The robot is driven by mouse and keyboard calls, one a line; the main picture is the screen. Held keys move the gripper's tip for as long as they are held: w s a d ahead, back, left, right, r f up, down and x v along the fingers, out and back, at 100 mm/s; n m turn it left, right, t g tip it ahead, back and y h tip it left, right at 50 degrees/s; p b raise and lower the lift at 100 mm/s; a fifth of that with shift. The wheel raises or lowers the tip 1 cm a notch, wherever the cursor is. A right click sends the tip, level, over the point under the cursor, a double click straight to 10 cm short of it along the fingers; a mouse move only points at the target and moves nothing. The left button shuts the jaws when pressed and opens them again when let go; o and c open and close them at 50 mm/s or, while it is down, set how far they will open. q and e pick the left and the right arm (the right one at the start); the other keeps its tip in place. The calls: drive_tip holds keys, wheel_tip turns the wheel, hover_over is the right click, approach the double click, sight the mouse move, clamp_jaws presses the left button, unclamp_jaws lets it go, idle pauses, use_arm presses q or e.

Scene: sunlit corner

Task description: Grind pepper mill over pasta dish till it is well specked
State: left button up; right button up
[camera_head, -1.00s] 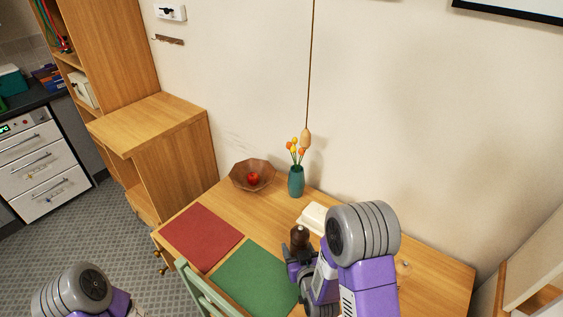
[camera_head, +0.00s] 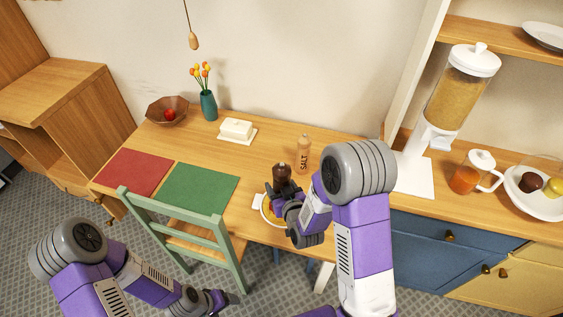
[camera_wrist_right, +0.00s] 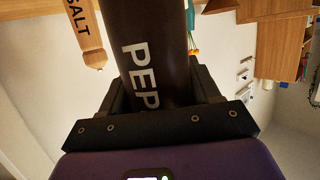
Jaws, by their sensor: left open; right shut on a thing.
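The pepper mill (camera_head: 282,172) is dark brown and upright. My right gripper (camera_head: 286,190) is shut around it; the right wrist view shows the mill (camera_wrist_right: 150,45) with white "PEP" lettering between the jaws (camera_wrist_right: 160,100). The pasta dish (camera_head: 263,210) is a pale plate with yellowish food, under and beside my right gripper near the table's front edge. The gripper covers much of it, and specks cannot be made out.
A butter dish (camera_head: 236,130), vase (camera_head: 208,105) and fruit bowl (camera_head: 168,112) are further back. A green chair (camera_head: 180,222) stands before the green mat (camera_head: 200,188). A cereal dispenser (camera_head: 440,130) stands on the right counter.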

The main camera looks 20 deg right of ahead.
use_arm(q)
drive_tip(key=shift+o, duration=0.6)
drive_tip(key=shift+f+b, duration=0.8)
drive_tip(key=shift+f, duration=0.15)
use_arm(e)
drive_tip(key=w+a+r+n+y, duration=0.1)
drive_tip(key=w+r+n+y, duration=0.15)
drive_tip(key=w+r, duration=0.6)
use_arm(q)
drive_tip(key=shift+f+b, duration=2.15)
use_arm(e)
wheel_tip(320, 180, down, 6)
drive_tip(key=s, duration=0.2)
drive_tip(key=shift+d+f, duration=0.2)
use_arm(q)
drive_tip(key=shift+c, duration=0.2)
